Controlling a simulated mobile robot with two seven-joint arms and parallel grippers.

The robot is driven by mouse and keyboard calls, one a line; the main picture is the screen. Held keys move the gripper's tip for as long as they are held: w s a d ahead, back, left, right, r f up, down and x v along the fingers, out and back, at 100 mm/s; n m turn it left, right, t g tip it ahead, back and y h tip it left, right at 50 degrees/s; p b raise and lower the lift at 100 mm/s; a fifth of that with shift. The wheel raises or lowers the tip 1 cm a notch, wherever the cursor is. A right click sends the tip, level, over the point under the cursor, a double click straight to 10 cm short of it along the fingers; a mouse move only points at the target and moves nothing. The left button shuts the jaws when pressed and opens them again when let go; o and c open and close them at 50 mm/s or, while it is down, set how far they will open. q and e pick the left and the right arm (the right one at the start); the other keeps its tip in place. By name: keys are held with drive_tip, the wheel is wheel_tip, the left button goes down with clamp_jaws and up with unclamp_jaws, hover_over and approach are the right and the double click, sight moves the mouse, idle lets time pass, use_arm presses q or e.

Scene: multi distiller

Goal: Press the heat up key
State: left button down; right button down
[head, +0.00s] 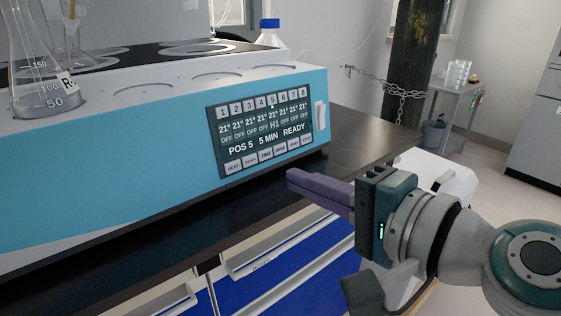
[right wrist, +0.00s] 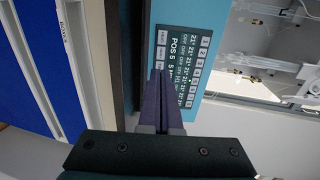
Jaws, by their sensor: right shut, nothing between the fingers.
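The blue heating unit's control panel (head: 262,125) faces me, with a dark display reading "POS 5 5 MIN READY". A row of small grey keys runs along its bottom. The two leftmost keys start with HEAT; the second one (head: 250,161) seems to be the heat up key, but its sign is too small to read surely. My right gripper (head: 291,178) is shut and empty, its purple fingers in front of and below the panel's right part, apart from it in the head view. In the right wrist view the fingertips (right wrist: 159,72) overlap the panel's key row and hide some keys. My left gripper is not in view.
Flasks (head: 45,80) stand on the unit at the left, and a blue-capped bottle (head: 270,33) stands behind it. A light rocker switch (head: 320,115) sits right of the panel. The dark bench edge (head: 160,262) runs below, above blue drawers (head: 290,270).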

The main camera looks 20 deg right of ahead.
drive_tip(key=v, duration=0.4)
drive_tip(key=shift+s+d+r, duration=0.1)
drive_tip(key=shift+s+d, duration=0.05)
drive_tip(key=shift+s, duration=0.25)
